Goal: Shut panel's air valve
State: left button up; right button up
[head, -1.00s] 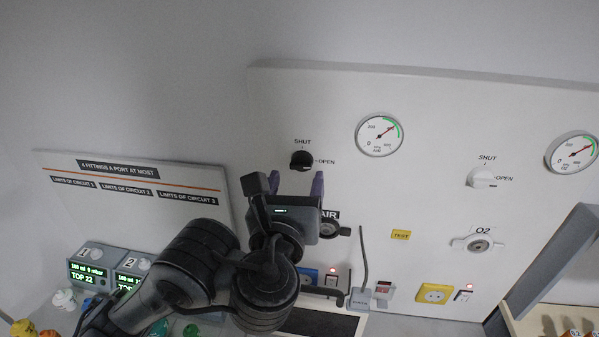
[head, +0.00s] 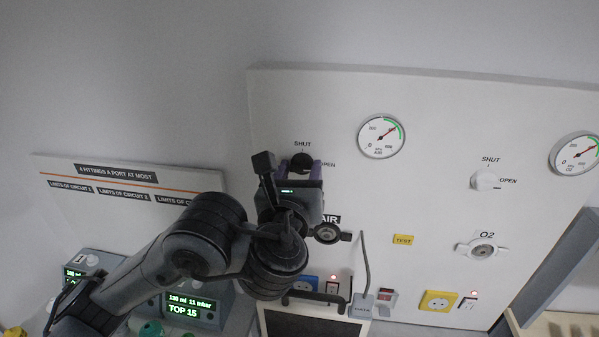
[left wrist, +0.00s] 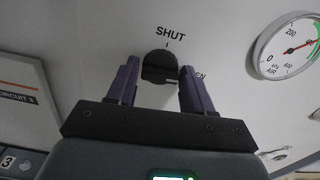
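The panel's air valve is a round black knob (head: 301,162) on the white wall panel, below the word SHUT and left of OPEN. It also shows in the left wrist view (left wrist: 160,66), where its pale mark points right, towards OPEN. My left gripper (head: 301,166) is in front of the knob, its purple fingers open on either side of it. In the left wrist view my left gripper (left wrist: 160,68) has a gap between each finger and the knob; I cannot tell how deep they reach. The air gauge (head: 381,136) reads in its green arc. My right gripper is not in view.
A white O2 knob (head: 485,180) and O2 outlet (head: 482,250) are farther right. The AIR outlet (head: 327,234) is just below right of my gripper. A limits board (head: 130,185) is at left, above ventilator units with green displays (head: 190,306).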

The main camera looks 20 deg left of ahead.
pick_arm(q)
jog(key=c, duration=0.6)
jog(key=shift+c, duration=0.2)
jog(key=n+b, duration=0.2)
jog(key=n, duration=0.1)
jog(key=shift+f, duration=0.2)
jog(key=n+b, duration=0.3)
jog(key=n, duration=0.1)
jog(key=shift+d+n+b, duration=0.1)
jog(key=shift+n+b, duration=0.25)
jog(key=shift+n, duration=0.05)
jog(key=n+b, duration=0.4)
jog(key=n, duration=0.1)
jog(key=shift+r+n+b, duration=0.2)
jog(key=shift+n+b, duration=0.9)
jog(key=shift+n, duration=0.9)
